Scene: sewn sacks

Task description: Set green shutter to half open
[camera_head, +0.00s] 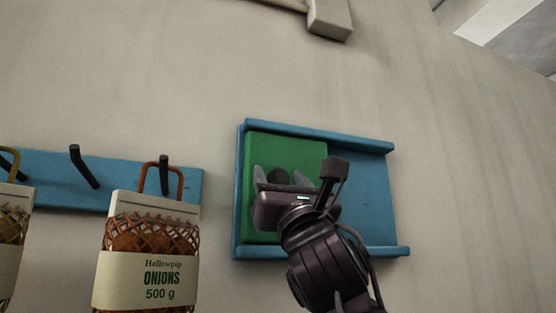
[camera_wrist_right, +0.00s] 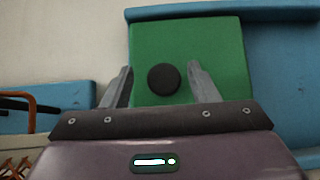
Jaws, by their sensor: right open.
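The green shutter (camera_head: 285,148) sits in a blue frame (camera_head: 372,190) on the wall and covers the left part of it. The right part of the frame is uncovered blue backing. The shutter also shows in the right wrist view (camera_wrist_right: 215,45), with a round black knob (camera_wrist_right: 164,79) on its face. My right gripper (camera_head: 288,180) is in front of the shutter, its fingers apart on either side of the knob. In the right wrist view the gripper (camera_wrist_right: 160,80) is open; I cannot tell whether either finger touches the knob. My left gripper is not in view.
A blue rail (camera_head: 125,180) with black hooks (camera_head: 84,167) is on the wall at left. A net sack of onions (camera_head: 150,240) hangs from it, with part of another sack (camera_head: 12,230) at the left edge. A pale block-like fixture (camera_head: 330,18) is above.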

